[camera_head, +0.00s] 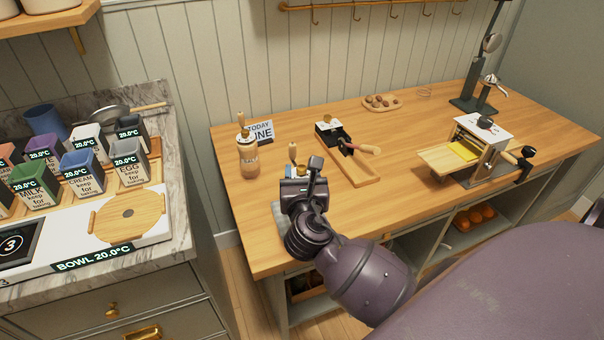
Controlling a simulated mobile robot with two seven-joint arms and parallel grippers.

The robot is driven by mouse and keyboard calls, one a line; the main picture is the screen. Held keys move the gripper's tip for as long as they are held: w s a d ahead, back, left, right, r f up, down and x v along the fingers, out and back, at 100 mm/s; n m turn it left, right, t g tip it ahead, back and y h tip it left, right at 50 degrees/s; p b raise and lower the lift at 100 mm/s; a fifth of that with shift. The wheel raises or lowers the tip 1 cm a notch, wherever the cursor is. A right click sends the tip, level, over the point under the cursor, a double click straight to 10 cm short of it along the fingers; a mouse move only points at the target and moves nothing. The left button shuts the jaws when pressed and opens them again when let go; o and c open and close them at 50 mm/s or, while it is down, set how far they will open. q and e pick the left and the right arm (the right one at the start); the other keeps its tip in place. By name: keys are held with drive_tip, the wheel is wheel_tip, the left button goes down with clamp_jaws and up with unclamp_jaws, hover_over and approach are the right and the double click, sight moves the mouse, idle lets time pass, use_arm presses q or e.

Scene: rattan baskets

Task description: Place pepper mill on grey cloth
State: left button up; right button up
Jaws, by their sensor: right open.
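My right gripper (304,180) is above the near left part of the wooden worktop, open. Just behind it shows a small mill with a wooden crank knob (293,152) and a brass top; its body is mostly hidden by the gripper, and I cannot tell whether they touch. A corner of the grey cloth (279,211) shows at the left of my gripper; the rest is covered from view. My left gripper is not in view.
A small sign (261,131) stands behind the clear grinder. A wooden tray with a black device (330,133) lies right of my gripper. A pasta-machine-like device (480,145) stands farther right. The worktop (400,195) is clear between them.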

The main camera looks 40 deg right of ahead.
drive_tip(key=v, duration=1.2)
drive_tip(key=s+d+f+m+g+y, duration=0.1)
drive_tip(key=s+f+m+y, duration=0.3)
drive_tip(key=f+m, duration=0.7)
drive_tip(key=s+d+f+m+g+y, duration=0.1)
drive_tip(key=s+f+m+g+y, duration=0.2)
drive_tip(key=f+m, duration=0.9)
drive_tip(key=s+m+y, duration=0.2)
drive_tip(key=s+m, duration=0.1)
drive_tip(key=m, duration=0.2)
drive_tip(key=shift+m, duration=0.4)
drive_tip(key=shift+s, duration=0.1)
drive_tip(key=shift+d, duration=0.15)
